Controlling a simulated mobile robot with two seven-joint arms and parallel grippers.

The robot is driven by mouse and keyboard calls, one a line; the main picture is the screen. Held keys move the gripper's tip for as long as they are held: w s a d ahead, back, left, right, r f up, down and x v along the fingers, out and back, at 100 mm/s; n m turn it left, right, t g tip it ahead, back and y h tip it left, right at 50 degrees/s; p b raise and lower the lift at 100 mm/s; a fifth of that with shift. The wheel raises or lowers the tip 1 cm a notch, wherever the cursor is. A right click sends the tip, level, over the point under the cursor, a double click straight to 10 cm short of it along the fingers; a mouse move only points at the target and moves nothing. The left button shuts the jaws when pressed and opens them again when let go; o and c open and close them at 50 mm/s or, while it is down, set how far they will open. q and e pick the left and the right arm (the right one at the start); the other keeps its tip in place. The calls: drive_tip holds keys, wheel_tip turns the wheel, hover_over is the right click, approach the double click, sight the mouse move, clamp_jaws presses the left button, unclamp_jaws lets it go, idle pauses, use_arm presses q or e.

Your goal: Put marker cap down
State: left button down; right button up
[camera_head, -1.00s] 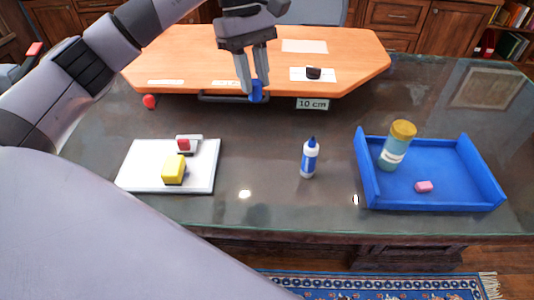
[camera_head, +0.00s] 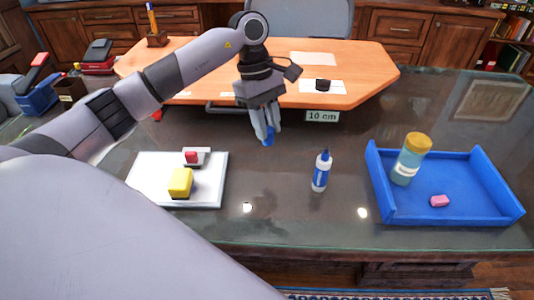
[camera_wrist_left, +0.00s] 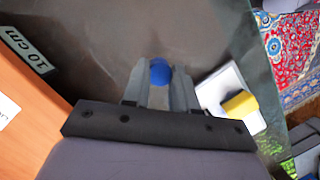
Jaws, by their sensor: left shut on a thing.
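The blue marker cap (camera_head: 268,137) is held between the fingertips of my left gripper (camera_head: 265,128). In the head view the gripper points down over the dark glass desk top, between the orange raised board and the white bottle. In the left wrist view the cap (camera_wrist_left: 160,72) shows as a round blue end between the two fingers (camera_wrist_left: 161,88). Whether the cap touches the glass cannot be told. My right gripper is not in view.
A white board (camera_head: 150,168) with a yellow block (camera_head: 180,183) lies left. A blue-labelled bottle (camera_head: 321,172) stands right of the gripper. A blue tray (camera_head: 470,208) holds a yellow-lidded jar (camera_head: 410,158) and pink eraser (camera_head: 440,201). The orange board (camera_head: 350,62) is behind. Glass between is clear.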

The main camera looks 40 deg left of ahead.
use_arm(q)
wheel_tip(320, 180, down, 9)
drive_tip(key=shift+r, duration=0.15)
idle(0.4)
drive_tip(key=shift+f, duration=0.2)
drive_tip(key=c, duration=0.9)
unclamp_jaws()
drive_tip(key=shift+r, duration=0.1)
drive_tip(key=shift+r, duration=0.2)
drive_tip(key=v, duration=1.2)
